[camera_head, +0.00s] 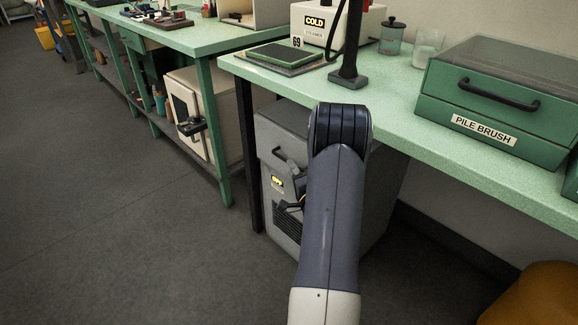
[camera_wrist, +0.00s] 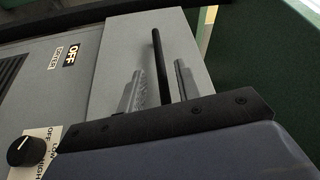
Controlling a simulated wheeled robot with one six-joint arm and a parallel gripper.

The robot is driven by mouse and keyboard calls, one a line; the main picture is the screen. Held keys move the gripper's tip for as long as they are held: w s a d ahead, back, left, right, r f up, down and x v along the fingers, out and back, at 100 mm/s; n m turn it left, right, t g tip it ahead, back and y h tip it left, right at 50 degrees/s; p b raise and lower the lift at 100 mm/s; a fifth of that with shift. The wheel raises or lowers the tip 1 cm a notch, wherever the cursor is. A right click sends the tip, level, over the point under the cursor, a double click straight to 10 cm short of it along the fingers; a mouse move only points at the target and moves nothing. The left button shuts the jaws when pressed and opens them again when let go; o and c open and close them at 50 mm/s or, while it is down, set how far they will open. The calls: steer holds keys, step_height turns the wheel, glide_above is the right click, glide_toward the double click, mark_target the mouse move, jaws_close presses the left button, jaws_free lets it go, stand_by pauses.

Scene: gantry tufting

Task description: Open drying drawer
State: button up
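The grey drying unit (camera_head: 290,235) stands on the floor under the green bench. Its upper front is the drawer (camera_head: 267,135), which looks closed, with a dark bar handle (camera_head: 280,154). In the wrist view the drawer front (camera_wrist: 115,58) is pale grey, and the black handle (camera_wrist: 157,45) stands out from it. My gripper (camera_wrist: 160,70) is open, with one grey finger on each side of the handle and visible gaps between. Whether the fingertips reach past the bar is hard to tell. In the head view my arm hides most of the gripper and part of the unit.
An OFF display (camera_wrist: 70,53) and a dark knob (camera_wrist: 26,151) are on the unit's front. The bench top (camera_head: 400,135) overhangs the unit and holds a green PILE BRUSH box (camera_head: 490,95). A black bench leg (camera_head: 247,150) stands left of the unit. Floor (camera_head: 130,240) at left is clear.

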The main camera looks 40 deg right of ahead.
steer(key=shift+x, duration=1.8)
jaws_close()
